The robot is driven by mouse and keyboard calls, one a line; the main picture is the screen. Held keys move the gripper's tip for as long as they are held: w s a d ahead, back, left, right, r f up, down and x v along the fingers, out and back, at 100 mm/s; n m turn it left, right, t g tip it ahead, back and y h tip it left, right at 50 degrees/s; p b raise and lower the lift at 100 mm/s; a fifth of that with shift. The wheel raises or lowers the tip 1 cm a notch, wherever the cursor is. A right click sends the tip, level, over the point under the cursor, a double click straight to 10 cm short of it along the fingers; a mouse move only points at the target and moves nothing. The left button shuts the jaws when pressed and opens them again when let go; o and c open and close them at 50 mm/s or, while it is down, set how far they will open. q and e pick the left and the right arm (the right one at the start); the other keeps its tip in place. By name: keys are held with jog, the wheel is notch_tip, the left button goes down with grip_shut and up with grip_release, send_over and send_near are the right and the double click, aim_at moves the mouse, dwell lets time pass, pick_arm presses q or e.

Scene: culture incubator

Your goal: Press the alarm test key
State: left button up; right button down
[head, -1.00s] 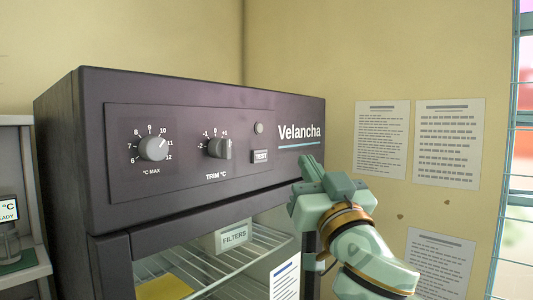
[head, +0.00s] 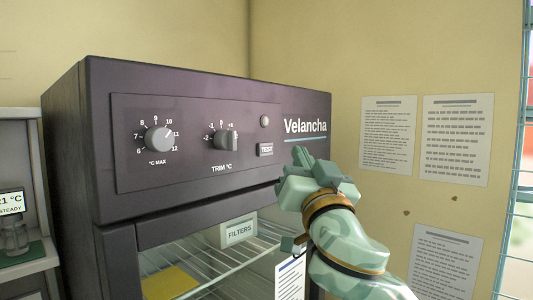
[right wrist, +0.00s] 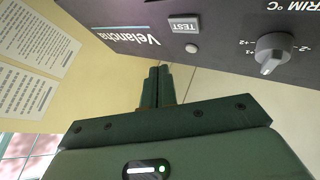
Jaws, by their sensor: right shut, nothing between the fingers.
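The alarm test key is a small grey key marked TEST (head: 265,149) on the dark incubator's front panel, right of the trim knob and below a round grey lamp (head: 265,121). It also shows in the right wrist view (right wrist: 184,25), upside down near the top. My right gripper (head: 299,155) is shut and empty, to the right of the key and a little lower in the head view. In the right wrist view its fingertips (right wrist: 159,70) are together below the key in the picture, apart from it. My left gripper is not in view.
The °C MAX knob (head: 158,139) and the trim knob (head: 226,140) stick out from the panel. Below is a glass door with wire shelves, a FILTERS box (head: 238,230) and a yellow item (head: 170,283). Paper notices (head: 388,135) hang on the right wall.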

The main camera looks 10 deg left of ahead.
aim_at(272, 143)
jog(key=shift+w+a+b, duration=0.25)
jog(key=shift+w+a, duration=0.4)
jog(key=shift+a, duration=0.25)
jog(key=shift+w+a+b, duration=0.2)
jog(key=shift+w+a, duration=0.45)
jog(key=shift+a, duration=0.25)
jog(key=shift+w+a, duration=0.1)
dwell(0.7)
jog(key=shift+w+a, duration=0.15)
jog(key=shift+a, duration=0.15)
jog(key=shift+w+a+r+b, duration=0.1)
jog(key=shift+w+a+b, duration=0.15)
jog(key=shift+b, duration=0.1)
dwell(0.7)
jog(key=shift+s+d, duration=0.5)
jog(key=shift+d, duration=0.15)
